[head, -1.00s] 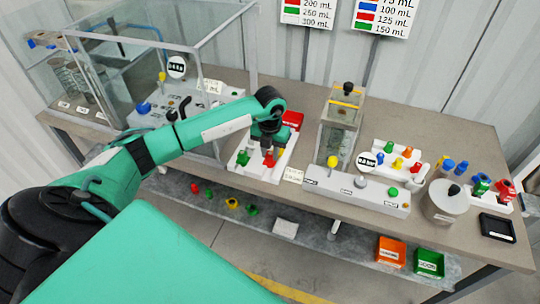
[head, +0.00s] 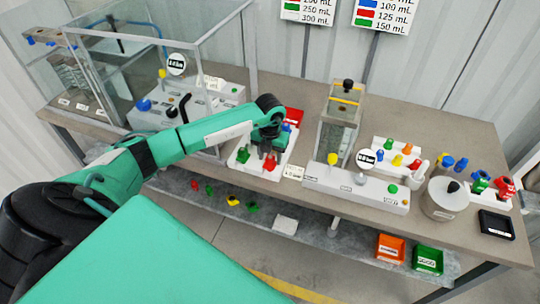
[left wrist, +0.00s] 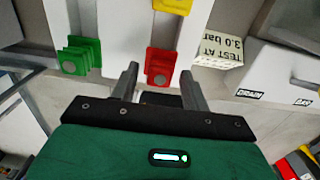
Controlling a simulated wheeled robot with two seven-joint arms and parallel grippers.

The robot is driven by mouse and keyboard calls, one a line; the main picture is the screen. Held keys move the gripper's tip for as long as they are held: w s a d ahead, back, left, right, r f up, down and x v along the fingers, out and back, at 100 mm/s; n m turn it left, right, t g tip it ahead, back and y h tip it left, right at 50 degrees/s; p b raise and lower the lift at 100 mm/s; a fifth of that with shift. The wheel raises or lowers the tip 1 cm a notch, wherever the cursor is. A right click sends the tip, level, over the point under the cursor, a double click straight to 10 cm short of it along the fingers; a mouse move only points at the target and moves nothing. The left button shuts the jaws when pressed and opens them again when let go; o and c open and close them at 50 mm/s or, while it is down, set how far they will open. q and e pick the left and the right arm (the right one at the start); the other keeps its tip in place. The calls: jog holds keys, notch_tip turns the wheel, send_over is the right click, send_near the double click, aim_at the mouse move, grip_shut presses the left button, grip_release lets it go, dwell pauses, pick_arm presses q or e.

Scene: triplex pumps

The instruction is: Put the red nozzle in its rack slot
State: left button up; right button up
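The red nozzle (head: 270,163) stands in the white rack (head: 240,164) at the middle of the bench, right of a green nozzle (head: 243,154). In the left wrist view the red nozzle (left wrist: 160,68) is between and just beyond the fingertips of my left gripper (left wrist: 158,78). The fingers are spread, with gaps on both sides of the nozzle. The head view shows my left gripper (head: 268,148) low over the rack. The nozzle's lower end is hidden, so its seating cannot be told. My right gripper is not in view.
A yellow piece (left wrist: 172,5) is beyond the red nozzle. A "TEST AT 3.0 bar" card (left wrist: 218,50) lies right of the rack. A clear-walled enclosure (head: 205,60) stands at left, and a white console (head: 345,188) with a tall clear chamber (head: 338,125) at right.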

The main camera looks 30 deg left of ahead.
aim_at(270, 157)
pick_arm(q)
jog(key=shift+r, duration=0.55)
notch_tip(270, 157, up, 12)
jog(key=b, duration=0.3)
jog(key=shift+f+b, duration=0.2)
jog(key=shift+b, duration=0.1)
